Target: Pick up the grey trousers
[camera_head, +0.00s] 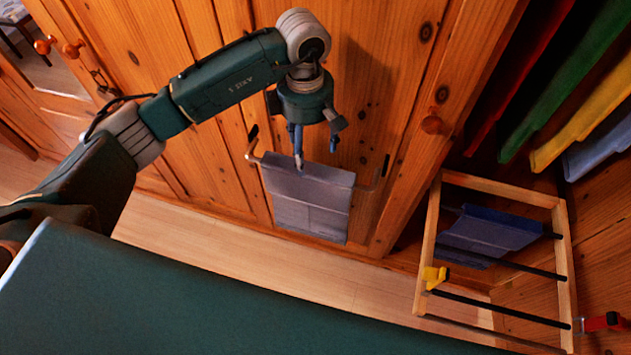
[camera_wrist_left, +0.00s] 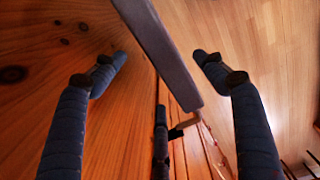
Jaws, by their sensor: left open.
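The grey trousers (camera_head: 310,200) hang folded over a rail on the wooden door, below my left gripper (camera_head: 316,153) in the head view. The left gripper is open and points down, its fingers just above or around the top fold. In the left wrist view, the fold of the grey trousers (camera_wrist_left: 162,50) shows as a long grey edge running between the two spread fingers of the left gripper (camera_wrist_left: 160,58). I cannot tell whether a finger touches the cloth. My right gripper is not in view.
The wooden door (camera_head: 370,75) is close behind the gripper. On the right, a wooden rack (camera_head: 428,235) with dark bars holds blue trousers (camera_head: 490,230). Red, green (camera_head: 565,85), yellow and light-blue garments hang above it. Wooden floor (camera_head: 200,240) is clear below.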

